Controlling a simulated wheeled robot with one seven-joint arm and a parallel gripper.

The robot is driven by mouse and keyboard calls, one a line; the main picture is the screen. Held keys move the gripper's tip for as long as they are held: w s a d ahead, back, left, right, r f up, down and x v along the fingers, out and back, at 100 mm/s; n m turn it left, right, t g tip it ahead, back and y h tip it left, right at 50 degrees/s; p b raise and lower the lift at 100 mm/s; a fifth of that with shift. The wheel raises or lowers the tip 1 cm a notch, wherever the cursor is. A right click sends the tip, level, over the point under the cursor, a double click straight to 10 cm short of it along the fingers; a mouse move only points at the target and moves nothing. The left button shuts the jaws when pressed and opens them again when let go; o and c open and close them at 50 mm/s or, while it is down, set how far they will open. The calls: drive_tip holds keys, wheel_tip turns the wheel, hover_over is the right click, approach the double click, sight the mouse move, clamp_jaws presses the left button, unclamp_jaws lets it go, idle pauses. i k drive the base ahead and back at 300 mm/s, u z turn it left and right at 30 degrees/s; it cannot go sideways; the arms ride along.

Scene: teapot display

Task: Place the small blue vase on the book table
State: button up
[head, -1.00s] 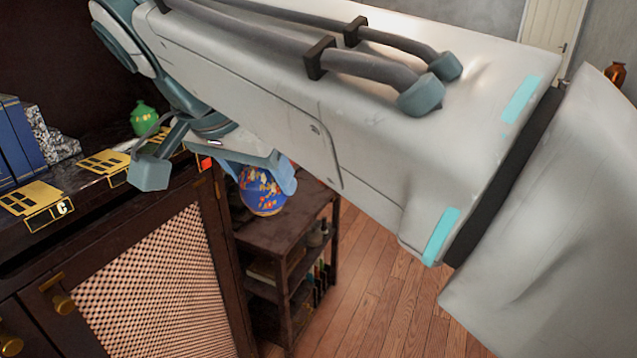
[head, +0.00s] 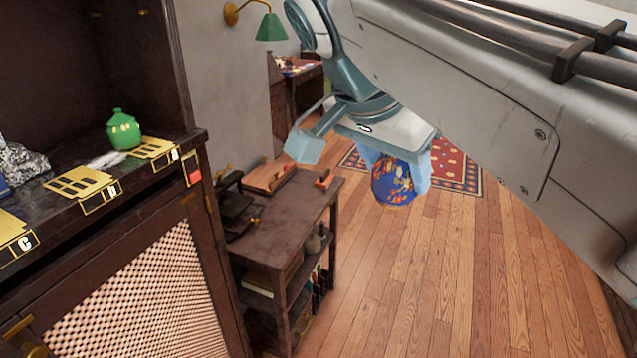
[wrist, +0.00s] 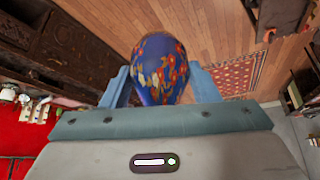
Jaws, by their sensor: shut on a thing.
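The small blue vase (head: 393,183) has an orange and red floral pattern. My gripper (head: 394,178) is shut on it and holds it in the air over the wooden floor, right of a small dark wooden table. The wrist view also shows the vase (wrist: 160,70) between the two light blue fingers of my gripper (wrist: 160,84). The vase's upper part is hidden by my gripper in the head view. The small dark table (head: 290,218) has items on its top and books on its lower shelves; I take it to be the book table.
A dark cabinet (head: 195,170) with gold-labelled places and a green lidded pot (head: 123,130) stands at the left. A red tool-like item (head: 323,180) lies on the table's back edge. A patterned red rug (head: 455,165) lies behind my gripper. The floor at right is clear.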

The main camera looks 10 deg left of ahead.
sight(287, 220)
drive_tip(key=i, duration=1.25)
drive_tip(key=u, duration=1.25)
